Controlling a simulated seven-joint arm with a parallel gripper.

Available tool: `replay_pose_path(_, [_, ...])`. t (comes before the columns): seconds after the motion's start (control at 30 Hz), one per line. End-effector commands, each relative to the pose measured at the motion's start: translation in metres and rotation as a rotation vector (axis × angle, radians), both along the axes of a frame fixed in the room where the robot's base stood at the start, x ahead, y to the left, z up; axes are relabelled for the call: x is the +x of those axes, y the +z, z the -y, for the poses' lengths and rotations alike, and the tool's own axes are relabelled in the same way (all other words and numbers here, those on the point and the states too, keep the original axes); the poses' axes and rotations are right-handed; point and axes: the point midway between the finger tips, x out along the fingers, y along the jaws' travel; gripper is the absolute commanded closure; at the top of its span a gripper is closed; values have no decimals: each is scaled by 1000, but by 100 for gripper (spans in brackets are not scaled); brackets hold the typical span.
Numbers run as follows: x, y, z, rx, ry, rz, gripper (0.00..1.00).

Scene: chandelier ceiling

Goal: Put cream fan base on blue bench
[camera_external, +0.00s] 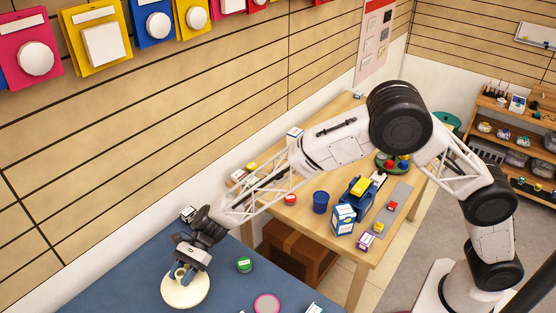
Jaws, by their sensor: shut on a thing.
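The cream fan base (186,291) is a round cream disc with a short blue-grey upright piece on it, at the lower left. My gripper (182,268) is over it, shut on the upright piece. The blue bench (128,281) is the flat blue surface at the lower left. The fan base appears over its surface; I cannot tell whether it touches the bench or hangs just above it. The gripper partly hides the top of the fan base.
On the blue bench are a green round item (244,265) and a pink-rimmed disc (267,304). A wooden table (320,251) behind holds a blue cup (320,202), boxes and several small items. A slatted wall (150,130) runs along the left.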

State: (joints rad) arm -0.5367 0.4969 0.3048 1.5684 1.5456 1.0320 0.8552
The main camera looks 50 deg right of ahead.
Motion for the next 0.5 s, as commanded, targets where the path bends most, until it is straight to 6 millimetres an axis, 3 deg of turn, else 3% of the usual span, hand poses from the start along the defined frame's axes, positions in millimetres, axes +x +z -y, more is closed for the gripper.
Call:
replay_pose_path(0.2, [0, -24, 0, 1, 0, 0, 100])
replay_pose_path(0.5, [0, -27, 0, 1, -1, 1, 100])
